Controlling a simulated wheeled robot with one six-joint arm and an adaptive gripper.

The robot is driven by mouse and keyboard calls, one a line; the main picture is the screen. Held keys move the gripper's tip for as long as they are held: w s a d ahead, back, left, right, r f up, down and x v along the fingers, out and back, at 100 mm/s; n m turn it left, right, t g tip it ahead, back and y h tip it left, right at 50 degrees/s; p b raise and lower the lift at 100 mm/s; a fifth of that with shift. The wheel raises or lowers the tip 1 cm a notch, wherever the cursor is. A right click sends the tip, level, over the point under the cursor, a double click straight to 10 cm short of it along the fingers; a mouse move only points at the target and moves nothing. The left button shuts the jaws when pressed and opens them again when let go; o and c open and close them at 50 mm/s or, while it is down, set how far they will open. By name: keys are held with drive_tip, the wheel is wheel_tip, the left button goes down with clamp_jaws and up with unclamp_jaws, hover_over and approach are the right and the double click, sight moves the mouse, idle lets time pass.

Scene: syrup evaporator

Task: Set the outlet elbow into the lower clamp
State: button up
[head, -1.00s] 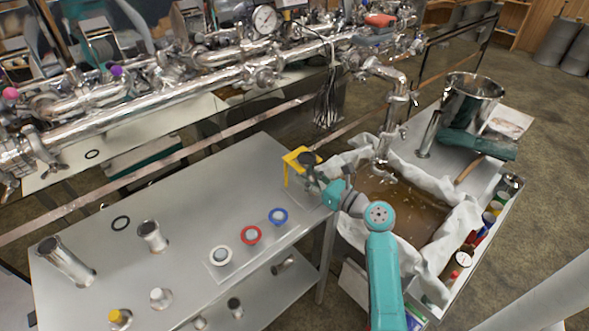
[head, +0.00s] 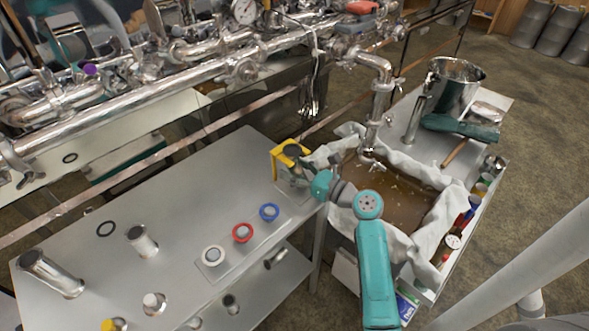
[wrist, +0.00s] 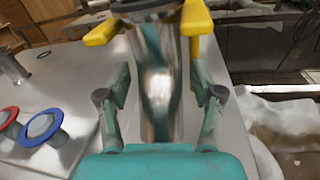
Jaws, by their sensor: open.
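A shiny metal tube, seemingly the outlet elbow (wrist: 155,65), stands in a yellow holder (head: 278,160) at the table's far right corner. The holder also shows in the wrist view (wrist: 196,22). My gripper (head: 299,174) is at the holder. In the wrist view my open gripper (wrist: 161,96) has one finger on each side of the tube, with gaps visible. The tube's lower end is hidden behind my gripper body. A vertical pipe (head: 381,103) with clamps hangs over the pan at right; the lower clamp (head: 369,158) appears to be near its bottom end.
White, red (head: 242,233) and blue (head: 269,212) ringed parts stand on the table (head: 180,210) left of my gripper. The pan (head: 400,200) of brown liquid, lined with white cloth, lies right of the table. Pipework runs along the back.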

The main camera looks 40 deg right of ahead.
drive_tip(key=s+d, duration=0.1)
drive_tip(key=s, duration=0.9)
drive_tip(key=shift+s+d, duration=0.3)
drive_tip(key=shift+s, duration=0.1)
